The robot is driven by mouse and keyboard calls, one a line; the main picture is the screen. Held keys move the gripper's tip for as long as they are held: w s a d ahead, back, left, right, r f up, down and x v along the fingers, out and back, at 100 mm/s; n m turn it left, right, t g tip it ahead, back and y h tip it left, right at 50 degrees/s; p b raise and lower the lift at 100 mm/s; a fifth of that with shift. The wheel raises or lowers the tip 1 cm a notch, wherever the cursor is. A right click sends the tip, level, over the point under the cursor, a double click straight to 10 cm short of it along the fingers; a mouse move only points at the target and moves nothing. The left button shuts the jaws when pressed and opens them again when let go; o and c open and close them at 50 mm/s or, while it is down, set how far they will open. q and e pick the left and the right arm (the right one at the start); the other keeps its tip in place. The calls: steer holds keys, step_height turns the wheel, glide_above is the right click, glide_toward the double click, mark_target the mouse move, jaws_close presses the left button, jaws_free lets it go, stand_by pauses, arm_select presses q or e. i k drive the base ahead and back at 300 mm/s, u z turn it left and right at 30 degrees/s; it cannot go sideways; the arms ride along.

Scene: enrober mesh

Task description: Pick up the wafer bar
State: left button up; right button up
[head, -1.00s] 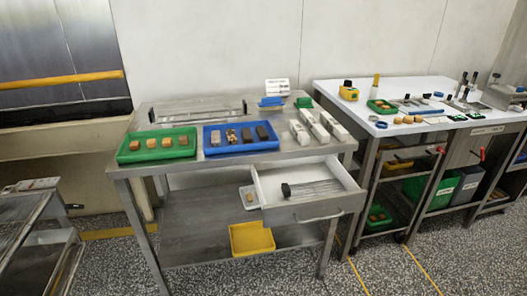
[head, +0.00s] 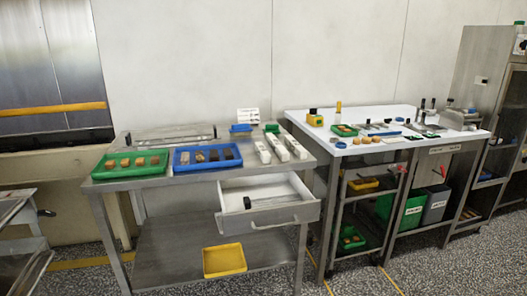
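Several tan and brown bar-like pieces (head: 139,161) lie in a row in a green tray (head: 130,176) on the left part of a steel table. Beside it, a blue tray (head: 208,168) holds several pale, brown and dark pieces (head: 214,155). At this size I cannot tell which piece is the wafer bar. Neither of my grippers shows in the head view.
The steel table (head: 190,180) has an open drawer (head: 270,214) jutting forward and a yellow bin (head: 224,261) on its lower shelf. White blocks (head: 280,147) stand right of the blue tray. A cluttered white-topped bench (head: 365,145) adjoins on the right.

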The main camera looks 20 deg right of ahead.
mark_target(228, 154)
steer(key=z, duration=0.75)
steer(key=i, duration=1.55)
steer(key=u, duration=0.45)
